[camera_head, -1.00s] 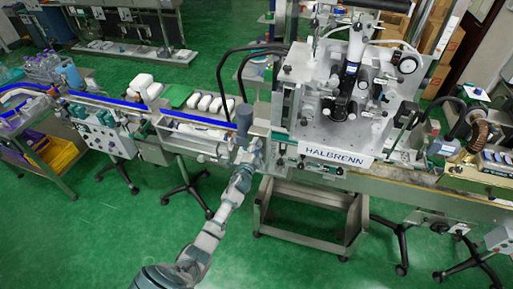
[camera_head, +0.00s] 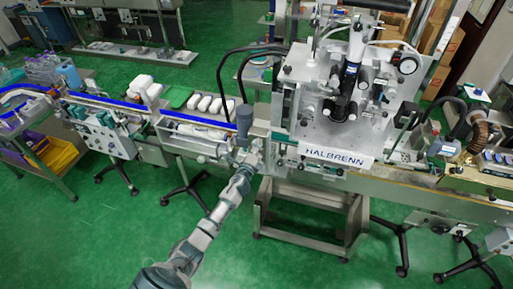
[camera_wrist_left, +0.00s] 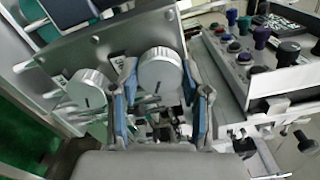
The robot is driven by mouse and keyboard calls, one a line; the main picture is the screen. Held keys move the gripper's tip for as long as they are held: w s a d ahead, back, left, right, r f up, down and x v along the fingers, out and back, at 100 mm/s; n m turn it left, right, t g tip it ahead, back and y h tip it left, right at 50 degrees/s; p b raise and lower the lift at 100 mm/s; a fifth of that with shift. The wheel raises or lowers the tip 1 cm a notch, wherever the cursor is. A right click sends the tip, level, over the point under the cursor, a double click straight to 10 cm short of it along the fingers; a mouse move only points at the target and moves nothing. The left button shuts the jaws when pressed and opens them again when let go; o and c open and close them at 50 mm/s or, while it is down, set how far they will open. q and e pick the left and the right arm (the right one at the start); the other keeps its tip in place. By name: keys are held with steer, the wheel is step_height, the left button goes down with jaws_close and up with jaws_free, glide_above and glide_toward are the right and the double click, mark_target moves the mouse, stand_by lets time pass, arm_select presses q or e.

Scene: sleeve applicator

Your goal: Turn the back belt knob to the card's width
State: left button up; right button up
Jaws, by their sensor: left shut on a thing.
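In the left wrist view, two pale round knobs stand on a grey metal plate (camera_wrist_left: 120,45). My left gripper (camera_wrist_left: 162,108) has its blue-padded fingers on either side of the right-hand knob (camera_wrist_left: 160,72) and is shut on it. The other knob (camera_wrist_left: 90,88), with a dark mark on its face, is just left of the fingers, apart from them. In the head view my left arm reaches up to the left end of the HALBRENN machine (camera_head: 338,158), where the fingers and knobs are too small to make out. I cannot make out the card. My right gripper is not in view.
A conveyor with a blue rail (camera_head: 140,106) runs left from the machine. White bottles (camera_head: 210,104) stand behind it. A control box (camera_wrist_left: 245,65) with several coloured knobs is right of the gripper in the wrist view. The green floor (camera_head: 110,235) is open at the front left.

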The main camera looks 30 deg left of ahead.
arm_select(q)
steer(key=shift+s+f, duration=0.1)
steer(key=shift+f, duration=0.3)
steer(key=o, duration=1.1)
steer(key=shift+o, duration=0.2)
steer(key=shift+a+r, duration=0.1)
steer(key=shift+a, duration=0.05)
steer(key=v, duration=1.1)
steer(key=shift+s, duration=0.35)
